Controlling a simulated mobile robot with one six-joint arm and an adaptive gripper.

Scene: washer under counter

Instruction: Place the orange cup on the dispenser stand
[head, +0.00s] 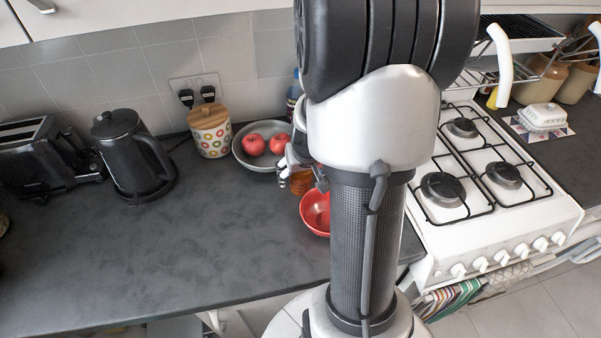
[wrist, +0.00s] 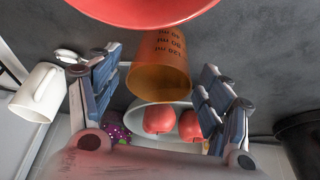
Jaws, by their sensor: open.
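The orange cup (wrist: 160,66) shows between the fingers of my gripper (wrist: 161,62) in the wrist view, with dark lettering on its side. My gripper is open, with one finger on each side of the cup. I cannot tell whether either finger touches it. In the head view the cup (head: 301,184) shows just below my gripper (head: 299,166), partly hidden by the gripper and my arm. I cannot make out the dispenser stand in either view.
A red bowl (head: 315,214) stands close to the cup. A grey bowl (head: 243,154) with two apples is behind. A canister (head: 210,134), kettle (head: 128,155) and toaster (head: 45,158) stand left. A white mug (wrist: 40,92) shows in the wrist view. The front-left counter is clear.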

